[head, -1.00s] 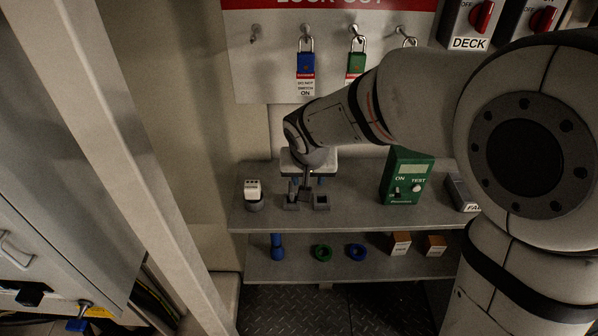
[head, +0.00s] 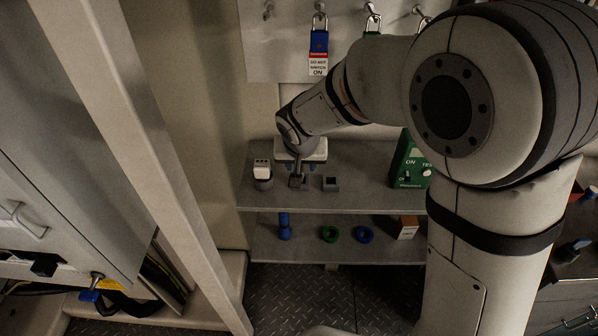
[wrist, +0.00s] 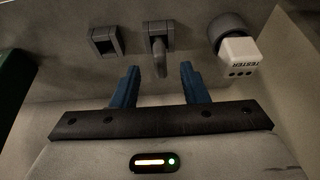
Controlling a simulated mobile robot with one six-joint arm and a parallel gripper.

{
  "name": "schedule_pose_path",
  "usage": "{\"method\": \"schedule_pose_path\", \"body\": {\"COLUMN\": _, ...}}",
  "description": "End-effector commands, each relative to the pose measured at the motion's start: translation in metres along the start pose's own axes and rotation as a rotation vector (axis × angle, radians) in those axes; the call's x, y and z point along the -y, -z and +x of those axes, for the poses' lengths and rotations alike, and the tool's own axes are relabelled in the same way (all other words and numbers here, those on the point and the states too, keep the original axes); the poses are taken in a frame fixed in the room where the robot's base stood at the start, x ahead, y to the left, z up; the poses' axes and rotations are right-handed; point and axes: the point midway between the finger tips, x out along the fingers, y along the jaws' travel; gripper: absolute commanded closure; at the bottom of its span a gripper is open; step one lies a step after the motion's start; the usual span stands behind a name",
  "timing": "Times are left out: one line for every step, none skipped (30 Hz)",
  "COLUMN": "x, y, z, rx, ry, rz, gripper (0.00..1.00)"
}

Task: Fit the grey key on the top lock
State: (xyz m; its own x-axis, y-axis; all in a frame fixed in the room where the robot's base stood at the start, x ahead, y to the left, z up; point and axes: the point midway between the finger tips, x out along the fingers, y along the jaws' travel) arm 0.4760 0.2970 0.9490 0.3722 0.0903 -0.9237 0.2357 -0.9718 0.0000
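The grey key (wrist: 160,58) stands in a small grey holder (wrist: 156,29) on the upper shelf, with its lower end toward my gripper. My gripper (wrist: 160,68) is open. Its two blue fingers lie on either side of the key, with gaps on both sides and no contact visible. In the head view my gripper (head: 299,165) is over the same holder, and my wrist hides most of the key. I cannot make out the top lock for sure; a cabinet front at lower left bears a black block (head: 45,265) and a blue-handled part (head: 90,295).
An empty-looking grey holder (wrist: 104,40) is beside the key's holder. A white tester (wrist: 240,55) sits in a round grey holder on the other side. A green test unit (head: 408,165) stands farther right. The lower shelf (head: 265,245) holds blue and green parts. A pale post (head: 150,150) stands left.

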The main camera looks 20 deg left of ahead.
Motion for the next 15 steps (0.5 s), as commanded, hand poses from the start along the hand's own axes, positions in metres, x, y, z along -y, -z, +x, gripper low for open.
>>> {"method": "schedule_pose_path", "body": {"x": 0.000, "y": 0.000, "z": 0.000, "rx": 0.000, "ry": 0.000, "rz": 0.000, "gripper": 0.60}}
{"method": "schedule_pose_path", "body": {"x": 0.000, "y": 0.000, "z": 0.000, "rx": 0.000, "ry": 0.000, "rz": 0.000, "gripper": 0.60}}
{"method": "schedule_pose_path", "body": {"x": 0.000, "y": 0.000, "z": 0.002, "rx": 0.001, "ry": 0.000, "rz": 0.000, "gripper": 0.60}}
{"method": "schedule_pose_path", "body": {"x": 0.000, "y": 0.001, "z": 0.003, "rx": 0.001, "ry": -0.001, "rz": 0.000, "gripper": 0.60}}
{"method": "schedule_pose_path", "body": {"x": 0.000, "y": 0.001, "z": 0.006, "rx": 0.001, "ry": -0.001, "rz": 0.000, "gripper": 0.60}}
{"method": "schedule_pose_path", "body": {"x": 0.000, "y": 0.002, "z": 0.010, "rx": 0.002, "ry": -0.001, "rz": 0.001, "gripper": 0.60}}
{"method": "schedule_pose_path", "body": {"x": 0.000, "y": 0.002, "z": 0.014, "rx": 0.004, "ry": -0.002, "rz": 0.001, "gripper": 0.60}}
{"method": "schedule_pose_path", "body": {"x": 0.000, "y": 0.003, "z": 0.019, "rx": 0.004, "ry": -0.002, "rz": 0.001, "gripper": 0.60}}
{"method": "schedule_pose_path", "body": {"x": 0.000, "y": 0.004, "z": 0.024, "rx": 0.003, "ry": -0.002, "rz": 0.000, "gripper": 0.60}}
{"method": "schedule_pose_path", "body": {"x": 0.000, "y": 0.004, "z": 0.029, "rx": 0.004, "ry": -0.002, "rz": -0.001, "gripper": 0.60}}
{"method": "schedule_pose_path", "body": {"x": 0.000, "y": 0.005, "z": 0.033, "rx": 0.003, "ry": -0.002, "rz": 0.000, "gripper": 0.60}}
{"method": "schedule_pose_path", "body": {"x": 0.000, "y": 0.004, "z": 0.039, "rx": 0.003, "ry": -0.002, "rz": 0.001, "gripper": 0.60}}
{"method": "schedule_pose_path", "body": {"x": 0.000, "y": 0.004, "z": 0.043, "rx": 0.003, "ry": -0.002, "rz": 0.000, "gripper": 0.60}}
{"method": "schedule_pose_path", "body": {"x": 0.000, "y": 0.004, "z": 0.045, "rx": 0.002, "ry": -0.002, "rz": 0.000, "gripper": 0.60}}
{"method": "schedule_pose_path", "body": {"x": 0.000, "y": 0.004, "z": 0.049, "rx": 0.002, "ry": -0.001, "rz": 0.000, "gripper": 0.60}}
